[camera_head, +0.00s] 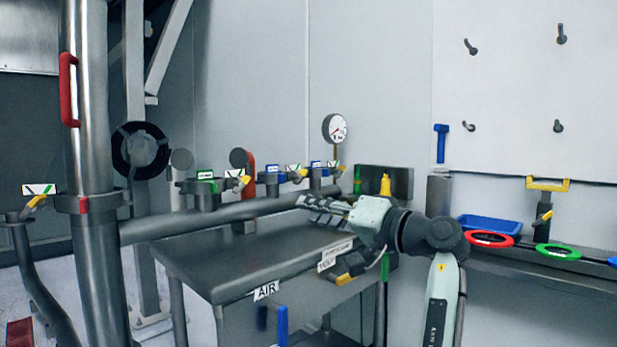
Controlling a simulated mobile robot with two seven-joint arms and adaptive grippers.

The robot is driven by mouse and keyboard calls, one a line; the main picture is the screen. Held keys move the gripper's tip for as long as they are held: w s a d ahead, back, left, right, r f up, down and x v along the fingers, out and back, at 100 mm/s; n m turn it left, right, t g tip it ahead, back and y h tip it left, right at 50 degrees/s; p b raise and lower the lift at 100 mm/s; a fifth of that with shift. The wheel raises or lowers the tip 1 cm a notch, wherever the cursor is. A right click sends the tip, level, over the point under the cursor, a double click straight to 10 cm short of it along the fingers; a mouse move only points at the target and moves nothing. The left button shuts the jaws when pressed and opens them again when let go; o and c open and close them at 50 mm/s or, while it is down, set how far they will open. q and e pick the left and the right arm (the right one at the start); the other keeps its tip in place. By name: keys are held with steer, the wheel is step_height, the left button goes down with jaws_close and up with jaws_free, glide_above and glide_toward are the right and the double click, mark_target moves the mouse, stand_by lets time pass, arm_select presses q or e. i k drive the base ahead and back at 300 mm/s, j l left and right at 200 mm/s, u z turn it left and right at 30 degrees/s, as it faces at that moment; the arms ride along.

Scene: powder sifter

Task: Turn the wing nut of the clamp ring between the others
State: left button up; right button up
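A horizontal grey pipe (225,214) runs behind the bench and carries several dark fittings with yellow-ended parts. One fitting has a green top (206,174), the middle one has a blue label (271,168), and another blue one (316,164) is farther right. Small yellow parts, perhaps wing nuts, show beside them; the middle one (299,174) is small. Which one is the clamp ring's wing nut is hard to tell. My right gripper is not visible.
A grey metal bench (215,262) with an "AIR" label (266,290) stands below the gripper. A vertical pipe (90,180) stands at left. A pressure gauge (335,128) rises behind. A blue tray (490,226) and a red ring (489,239) lie on the right shelf.

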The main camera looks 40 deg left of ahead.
mark_target(298, 179)
steer(key=i+j, duration=1.1)
